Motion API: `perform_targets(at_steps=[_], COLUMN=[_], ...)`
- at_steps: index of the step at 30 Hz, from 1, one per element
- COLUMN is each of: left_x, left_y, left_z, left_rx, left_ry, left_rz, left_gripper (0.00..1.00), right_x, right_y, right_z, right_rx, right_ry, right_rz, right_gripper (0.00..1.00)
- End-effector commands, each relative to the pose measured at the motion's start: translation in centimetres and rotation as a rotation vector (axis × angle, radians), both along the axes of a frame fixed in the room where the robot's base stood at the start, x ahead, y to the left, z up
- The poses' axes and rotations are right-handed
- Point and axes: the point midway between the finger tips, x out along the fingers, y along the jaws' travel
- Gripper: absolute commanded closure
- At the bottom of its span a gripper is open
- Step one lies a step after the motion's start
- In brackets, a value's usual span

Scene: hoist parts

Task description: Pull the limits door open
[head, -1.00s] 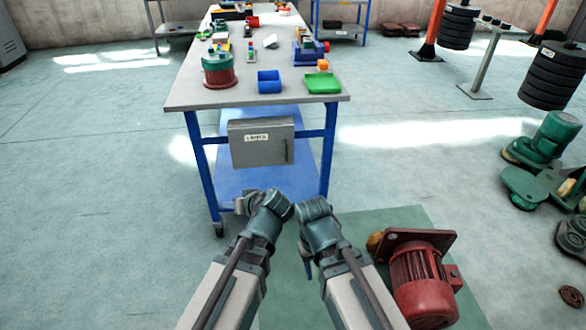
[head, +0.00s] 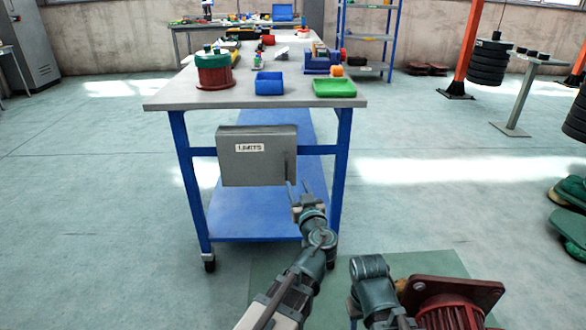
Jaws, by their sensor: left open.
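The limits door (head: 245,165) is the grey front of a box hung under the near edge of the workbench, with a white LIMITS label (head: 249,147). It looks closed. Its dark upright handle (head: 287,163) is near the right edge. My left gripper (head: 300,187) is open and empty, its two fingers pointing up and away just below the handle and the box's lower right corner. I cannot tell whether a finger touches the box. My right arm's wrist (head: 370,270) is low at the right; its fingers are hardly seen.
The workbench (head: 190,95) has blue legs and a blue lower shelf (head: 250,222). A blue bin (head: 269,83), a green tray (head: 335,88) and a red-green drum (head: 214,72) stand on top. A red motor (head: 450,312) is close to my right arm. The floor left of the bench is clear.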

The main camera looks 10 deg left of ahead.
Motion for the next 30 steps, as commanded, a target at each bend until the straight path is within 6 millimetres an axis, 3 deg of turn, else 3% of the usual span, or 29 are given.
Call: perform_targets(at_steps=[5, 21, 30], left_x=[1.1, 10.1, 12.2], left_y=[0.4, 5.1, 6.2], left_z=[0.1, 0.1, 0.1], left_rx=[0.0, -0.001, -0.001], left_ry=[0.001, 0.002, 0.002], left_rz=[0.001, 0.002, 0.001], left_gripper=[0.55, 0.55, 0.55], right_x=[0.0, 0.0, 0.0], right_y=[0.0, 0.0, 0.0], right_z=[0.1, 0.1, 0.1], right_rx=[0.0, 0.0, 0.0], right_ry=[0.0, 0.0, 0.0], right_rz=[0.0, 0.0, 0.0], right_gripper=[0.5, 0.5, 0.5])
